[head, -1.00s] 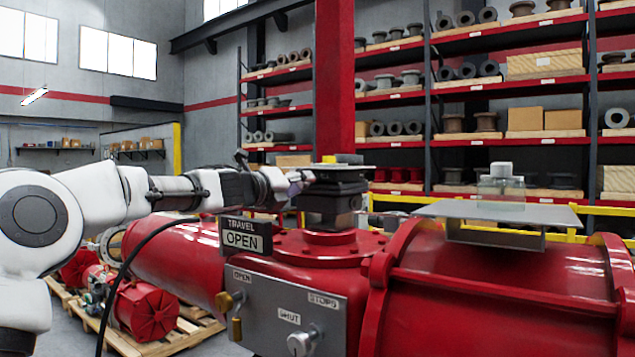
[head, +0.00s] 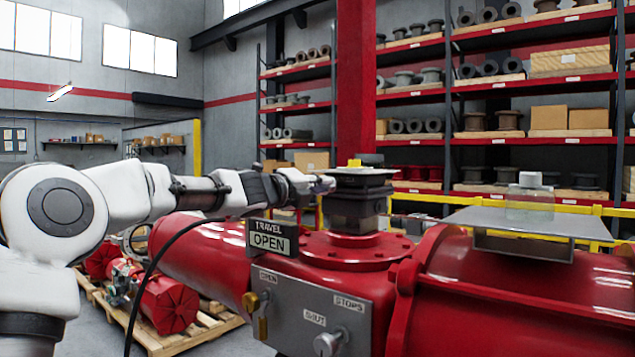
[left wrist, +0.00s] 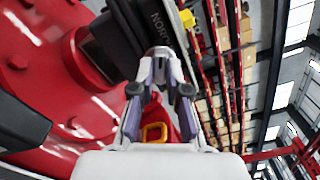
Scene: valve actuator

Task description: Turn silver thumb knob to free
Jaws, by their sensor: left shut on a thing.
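A red valve actuator (head: 190,252) carries a black box (head: 355,208) with a flat top plate and a yellow pointer (head: 354,162). My left gripper (head: 322,184) reaches the left side of this box, just under the top plate. In the left wrist view the fingers (left wrist: 160,62) are closed around a small silver knob (left wrist: 160,52) beside the black box, which bears partly hidden lettering. The fingers cover most of the knob, and its setting cannot be read. My right gripper is in neither view.
A grey panel (head: 300,298) below holds a brass fitting (head: 262,312) and another silver knob (head: 328,342). An OPEN travel sign (head: 270,240) stands near my arm. A metal platform (head: 530,222) bearing a clear jar (head: 530,198) is at right; shelves fill the back.

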